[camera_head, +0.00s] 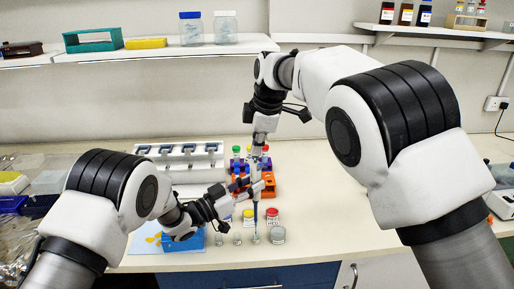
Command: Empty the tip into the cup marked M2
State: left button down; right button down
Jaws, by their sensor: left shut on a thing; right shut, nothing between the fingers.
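A slim pipette (256,211) stands upright over the front middle of the bench, its blue tip pointing down. My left gripper (254,188) is shut on the pipette from the left, around its body. My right gripper (259,148) is shut and empty at the pipette's top end; whether it touches is unclear. Small clear cups (238,238) stand in a row near the front edge, with another clear cup (278,235) at the right. The pipette's lower end is at or just above one cup in this row. The cup marks are too small to read, so M2 cannot be told.
Yellow-lidded (248,213) and red-lidded (272,217) jars stand close behind the cups. An orange rack (268,186) of capped tubes and a white pipette stand (180,157) are behind. A blue box (184,241) sits left. The bench at right is clear.

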aim_at(252, 168)
jog(key=shift+r, duration=0.2)
dwell(0.3)
jog(key=shift+r, duration=3)
